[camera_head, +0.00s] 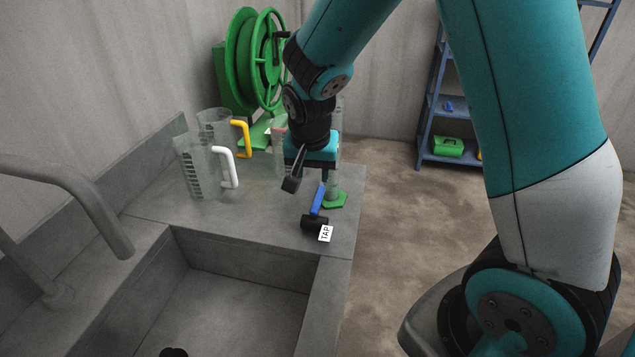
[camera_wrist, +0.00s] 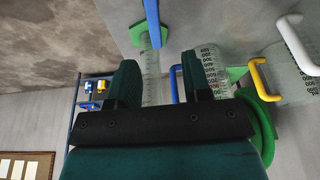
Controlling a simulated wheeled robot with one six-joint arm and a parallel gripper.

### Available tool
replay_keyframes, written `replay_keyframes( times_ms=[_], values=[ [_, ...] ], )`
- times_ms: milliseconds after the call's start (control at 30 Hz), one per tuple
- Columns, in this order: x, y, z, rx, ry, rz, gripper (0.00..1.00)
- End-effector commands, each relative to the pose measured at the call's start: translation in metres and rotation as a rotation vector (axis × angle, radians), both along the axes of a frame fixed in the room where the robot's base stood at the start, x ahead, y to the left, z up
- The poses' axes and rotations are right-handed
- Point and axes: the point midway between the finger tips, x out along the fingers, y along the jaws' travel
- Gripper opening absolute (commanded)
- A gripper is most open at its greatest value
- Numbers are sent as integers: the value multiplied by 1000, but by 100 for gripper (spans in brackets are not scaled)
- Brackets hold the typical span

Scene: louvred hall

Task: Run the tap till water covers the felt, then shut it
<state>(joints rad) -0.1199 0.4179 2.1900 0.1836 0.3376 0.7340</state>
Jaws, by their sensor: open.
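The tap control (camera_head: 315,208) has a blue lever on a black body with a white TAP label, on the counter beside the sink. The blue lever (camera_wrist: 152,22) shows at the top of the wrist view. The grey spout (camera_head: 85,195) arches over the sink (camera_head: 230,315) at left; I see no water leaving it. I cannot make out any felt. My gripper (camera_head: 308,180) is open and empty, just behind and above the lever. In the wrist view, a clear graduated cylinder with a green foot (camera_wrist: 152,41) shows between the open fingers (camera_wrist: 160,75).
The cylinder's green foot (camera_head: 334,200) stands close behind the lever. Clear jugs with a white handle (camera_head: 229,166) and a yellow handle (camera_head: 243,138) stand left of my gripper. A green hose reel (camera_head: 240,65) is behind. Blue shelving (camera_head: 432,105) stands beyond open floor.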

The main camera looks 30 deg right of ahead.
Motion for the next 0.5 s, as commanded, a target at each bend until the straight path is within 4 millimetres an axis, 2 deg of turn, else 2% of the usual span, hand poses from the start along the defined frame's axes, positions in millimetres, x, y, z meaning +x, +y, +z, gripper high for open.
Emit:
replay_keyframes(
  times_ms=[33,133,367,500],
  values=[
    [6,-8,-2,-19,-4,-46,45],
    [12,-17,-9,-41,-19,-96,45],
    [16,-20,-25,-43,-22,-103,45],
    [19,-23,-42,-43,-21,-103,45]
  ],
)
